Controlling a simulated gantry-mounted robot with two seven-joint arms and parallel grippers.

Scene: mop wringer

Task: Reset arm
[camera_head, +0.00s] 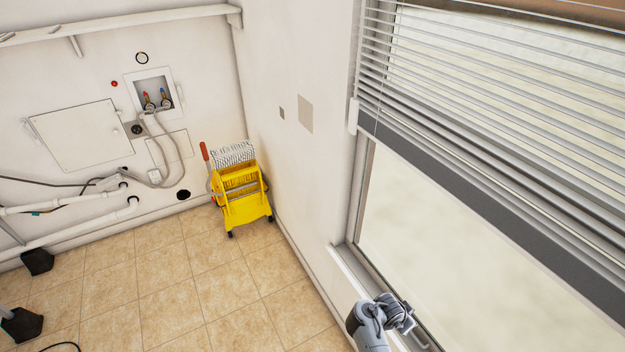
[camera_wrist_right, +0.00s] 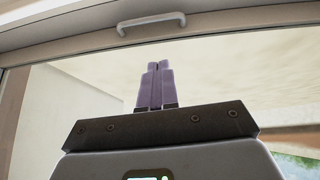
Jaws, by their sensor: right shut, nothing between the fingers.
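My right gripper (camera_wrist_right: 157,68) is shut and empty in the right wrist view, its two pale purple fingers together, pointing toward a window frame with a light handle (camera_wrist_right: 151,23). In the head view my right arm (camera_head: 372,326) comes up from the bottom edge, right of centre, beside the window sill; the fingers cannot be made out there. A yellow mop wringer bucket (camera_head: 246,206) stands upright on the tiled floor in the far corner, with a red-ended lever (camera_head: 204,152) and a grey-white mop head (camera_head: 233,154) at its top. The right arm is well apart from it. My left gripper is not in view.
A window with a blind (camera_head: 490,110) and a sill (camera_head: 362,276) lies close to my right arm. Pipes (camera_head: 80,228) and hoses run along the left wall. Dark feet (camera_head: 37,262) stand on the floor at the left. The middle floor tiles (camera_head: 225,290) are clear.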

